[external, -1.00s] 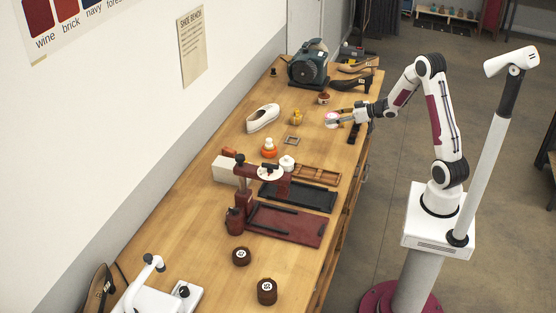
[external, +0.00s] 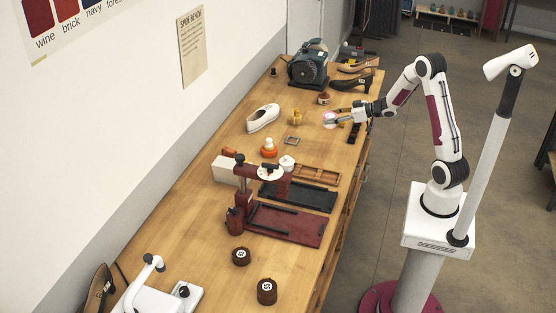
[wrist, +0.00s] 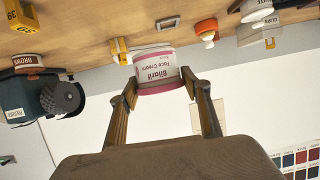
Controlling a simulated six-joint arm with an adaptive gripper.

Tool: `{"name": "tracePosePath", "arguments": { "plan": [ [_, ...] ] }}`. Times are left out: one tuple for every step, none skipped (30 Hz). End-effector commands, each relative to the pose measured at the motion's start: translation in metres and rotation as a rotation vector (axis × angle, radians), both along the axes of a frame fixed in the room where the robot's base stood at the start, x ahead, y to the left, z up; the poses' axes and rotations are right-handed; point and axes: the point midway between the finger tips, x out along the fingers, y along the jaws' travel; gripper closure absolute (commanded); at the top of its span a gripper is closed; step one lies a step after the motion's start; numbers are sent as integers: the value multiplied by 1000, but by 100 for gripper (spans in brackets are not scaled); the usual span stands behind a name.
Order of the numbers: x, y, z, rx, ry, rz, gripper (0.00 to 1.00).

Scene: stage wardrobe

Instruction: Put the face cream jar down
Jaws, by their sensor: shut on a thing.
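The face cream jar (external: 329,119) is white with a pink band. In the wrist view the jar (wrist: 157,66) appears inverted, with its label text upside down. My gripper (external: 332,121) is shut on the jar's sides, with one finger on each side in the wrist view (wrist: 160,88). The jar is over the right part of the wooden bench (external: 190,225). I cannot tell whether its base touches the bench top.
A small square frame (external: 292,141) and an orange-based bottle (external: 269,149) are nearer. A brown tin (external: 323,98) and a grinder (external: 308,66) stand behind. Some bare bench surrounds the jar.

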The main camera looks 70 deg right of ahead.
Motion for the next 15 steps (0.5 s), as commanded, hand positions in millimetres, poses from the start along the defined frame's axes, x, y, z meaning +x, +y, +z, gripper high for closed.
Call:
{"name": "tracePosePath", "arguments": {
  "plan": [
    [4,8,1,-1,-1,16,81],
    [7,13,1,-1,-2,23,81],
    [10,19,1,-1,-2,36,81],
    [12,25,2,-1,-3,46,81],
    [15,31,2,0,-3,56,81],
    [19,40,2,0,-4,70,81],
    [22,47,3,1,-5,81,81],
    [25,54,3,2,-5,91,81],
    [29,64,3,2,-5,105,81],
    [32,71,4,4,-6,114,81],
    [35,78,4,5,-7,124,81],
    [38,88,5,5,-7,137,81],
    [41,96,5,5,-7,146,81],
    [44,103,5,6,-7,155,81],
    [47,112,5,6,-7,166,81]
  ]
}}
